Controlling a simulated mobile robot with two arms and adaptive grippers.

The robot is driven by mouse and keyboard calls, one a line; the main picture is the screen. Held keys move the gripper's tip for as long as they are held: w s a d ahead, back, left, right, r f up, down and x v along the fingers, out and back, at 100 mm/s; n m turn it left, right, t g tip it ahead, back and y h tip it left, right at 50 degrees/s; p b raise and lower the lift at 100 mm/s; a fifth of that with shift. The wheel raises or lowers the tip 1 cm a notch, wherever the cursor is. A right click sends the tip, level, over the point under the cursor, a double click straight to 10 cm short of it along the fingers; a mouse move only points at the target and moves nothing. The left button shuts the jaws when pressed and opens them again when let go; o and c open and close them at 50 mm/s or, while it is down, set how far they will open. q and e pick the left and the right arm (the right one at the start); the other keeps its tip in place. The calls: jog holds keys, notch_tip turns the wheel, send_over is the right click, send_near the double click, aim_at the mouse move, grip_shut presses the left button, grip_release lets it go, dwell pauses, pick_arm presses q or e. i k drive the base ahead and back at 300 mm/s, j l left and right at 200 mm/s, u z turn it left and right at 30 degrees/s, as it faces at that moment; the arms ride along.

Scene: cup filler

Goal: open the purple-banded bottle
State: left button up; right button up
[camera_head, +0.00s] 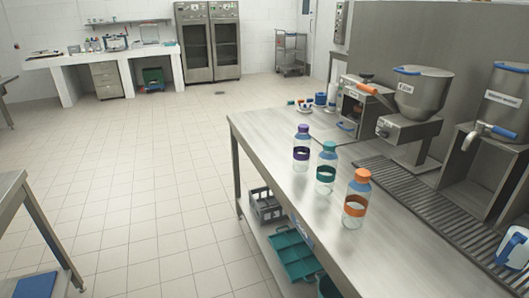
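The purple-banded bottle (301,153) stands upright on the steel counter (260,131). It is clear, with a dark purple band around its middle and a purple cap (303,129) on top. It is the farthest of three bottles in a row. My left and right grippers are not in view, and nothing touches the bottle.
A teal-banded bottle (326,171) and an orange-banded bottle (356,202) stand nearer on the counter. Filling machines (413,105) and a slotted drain (430,205) line the right side. A blue-handled jug (514,248) stands at lower right. Crates (293,256) sit on the lower shelf.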

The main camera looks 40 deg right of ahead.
aim_at(302, 143)
jog(key=i+j+z, duration=0.1)
jog(key=i+z, duration=0.15)
jog(key=i, duration=0.3)
jog(key=i+j+z, duration=0.3)
jog(key=i, duration=0.25)
jog(key=i+j+z, duration=0.25)
jog(key=i, duration=0.25)
